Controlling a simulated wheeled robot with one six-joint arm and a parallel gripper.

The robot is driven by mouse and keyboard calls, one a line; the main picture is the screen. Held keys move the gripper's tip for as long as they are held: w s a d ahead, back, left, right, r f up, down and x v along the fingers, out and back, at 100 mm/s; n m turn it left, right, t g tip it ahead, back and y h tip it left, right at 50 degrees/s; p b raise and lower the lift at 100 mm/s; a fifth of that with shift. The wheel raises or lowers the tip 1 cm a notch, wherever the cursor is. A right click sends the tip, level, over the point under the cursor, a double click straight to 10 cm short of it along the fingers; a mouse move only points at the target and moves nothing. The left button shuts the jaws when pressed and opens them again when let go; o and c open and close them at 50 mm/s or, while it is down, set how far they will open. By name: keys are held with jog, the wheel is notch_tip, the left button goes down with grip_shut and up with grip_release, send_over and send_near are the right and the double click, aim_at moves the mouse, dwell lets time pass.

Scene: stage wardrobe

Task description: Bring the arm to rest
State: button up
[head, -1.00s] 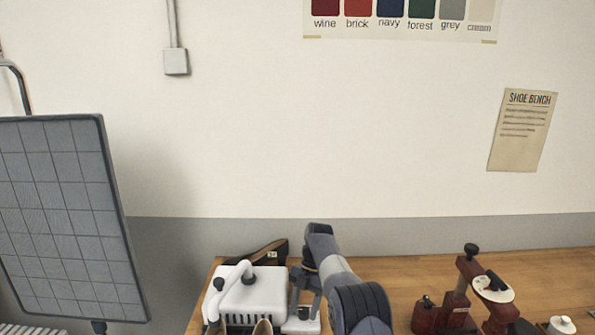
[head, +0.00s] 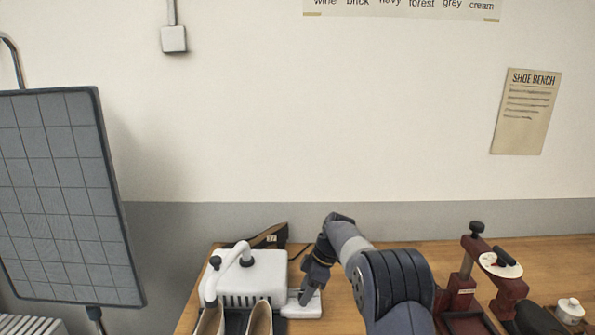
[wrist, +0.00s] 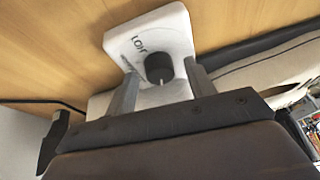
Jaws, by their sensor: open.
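My gripper (head: 311,286) is at the right side of a white machine (head: 256,285) on the wooden bench, just over a small white control box (head: 303,306). In the wrist view my open gripper (wrist: 160,84) has its two fingers either side of a black knob (wrist: 159,68) on the white box (wrist: 120,42), with a gap between. Nothing is held. Part of a printed word shows beside the knob.
A pair of pale-lined shoes (head: 260,318) stands in front of the machine, and a dark shoe (head: 268,237) lies behind it. A dark red press (head: 467,285) and a small white pot (head: 570,310) stand on the right.

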jog(key=m+t, duration=0.1)
jog(key=m, duration=0.3)
jog(key=shift+s+t, duration=0.2)
jog(key=shift+t, duration=0.2)
jog(key=m, duration=0.2)
jog(key=shift+r+m+t+h+p, duration=0.1)
jog(key=shift+m+t+h+p, duration=0.2)
jog(key=shift+m+t+p, duration=0.1)
jog(key=shift+s+m+t+p, duration=0.1)
jog(key=shift+m+t+p, duration=0.3)
jog(key=shift+m, duration=0.4)
